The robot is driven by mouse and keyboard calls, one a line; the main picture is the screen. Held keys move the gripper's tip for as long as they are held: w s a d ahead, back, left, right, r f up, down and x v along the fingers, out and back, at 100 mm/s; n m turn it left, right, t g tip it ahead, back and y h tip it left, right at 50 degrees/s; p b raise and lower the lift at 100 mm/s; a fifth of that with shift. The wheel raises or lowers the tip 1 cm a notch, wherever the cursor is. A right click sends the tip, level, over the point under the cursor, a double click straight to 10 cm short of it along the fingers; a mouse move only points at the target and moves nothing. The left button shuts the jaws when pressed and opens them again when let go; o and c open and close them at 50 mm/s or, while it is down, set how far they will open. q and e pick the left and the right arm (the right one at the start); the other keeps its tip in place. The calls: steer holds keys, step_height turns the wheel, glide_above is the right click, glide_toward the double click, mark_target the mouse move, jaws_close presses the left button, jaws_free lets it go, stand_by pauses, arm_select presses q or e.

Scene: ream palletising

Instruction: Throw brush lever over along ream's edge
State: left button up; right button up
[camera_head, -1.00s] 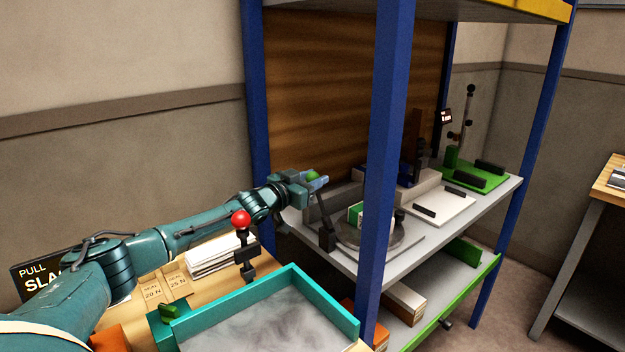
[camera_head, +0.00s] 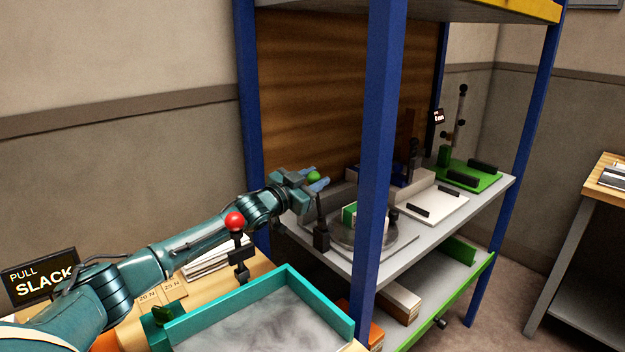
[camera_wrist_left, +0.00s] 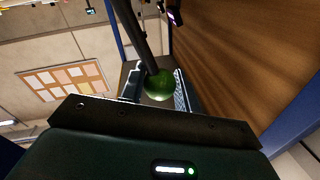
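The brush lever (camera_head: 321,228) is a dark upright arm with a green ball knob (camera_head: 314,176) on top. It stands at the left end of the grey shelf, beside a round turntable plate. My left gripper (camera_head: 312,181) reaches in from the left with its fingers on both sides of the knob and looks closed on it. The green knob (camera_wrist_left: 159,85) also shows between the fingers in the left wrist view. The ream (camera_head: 350,214), green and white, sits on the turntable right of the lever, partly hidden by the blue post. My right gripper is out of view.
A blue post (camera_head: 377,150) stands in front of the shelf (camera_head: 430,235). A red-knobbed lever (camera_head: 234,222) and a teal tray (camera_head: 316,292) are on the bench below my left arm. A green fixture (camera_head: 470,174) stands farther right. A wooden panel closes the back.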

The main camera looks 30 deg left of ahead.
arm_select(q)
steer(key=o, duration=0.4)
steer(key=shift+s+a+f, duration=0.15)
steer(key=shift+s+a, duration=0.05)
steer(key=shift+s, duration=0.4)
steer(key=shift+b+v, duration=1.45)
steer(key=shift+v, duration=4.5)
